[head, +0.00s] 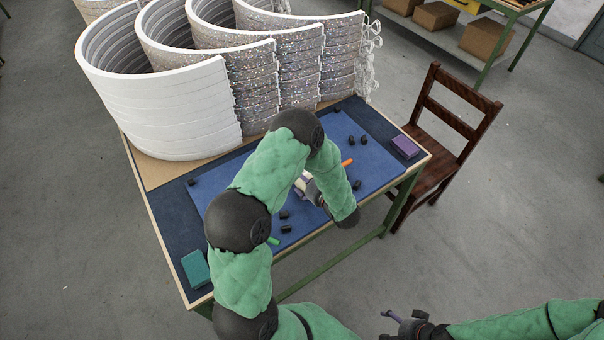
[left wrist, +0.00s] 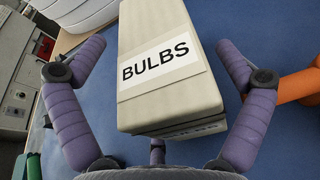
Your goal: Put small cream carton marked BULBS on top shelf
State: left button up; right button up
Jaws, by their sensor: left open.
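The small cream carton marked BULBS (left wrist: 165,65) fills the middle of the left wrist view, its label facing the camera. In the head view only a small cream part (head: 304,178) shows, mostly hidden by my left arm. My left gripper (left wrist: 160,95) is open, with one purple finger on each side of the carton and visible gaps between. It also shows in the head view (head: 309,186), low over the blue mat. My right gripper (head: 388,325) is at the bottom right, empty, away from the table, its fingers apart. A green-framed shelf unit (head: 488,60) stands at the top right, its top partly cut off.
Large white and glittery arcs (head: 160,110) stand on the table's far left. Several small black pieces, an orange stick (head: 347,162), a purple block (head: 405,146) and a teal block (head: 195,269) lie around the blue mat (head: 375,165). A wooden chair (head: 440,135) stands right of the table.

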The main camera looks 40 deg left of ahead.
pick_arm(q)
jog(key=c, duration=1.4)
jog(key=shift+r, duration=0.1)
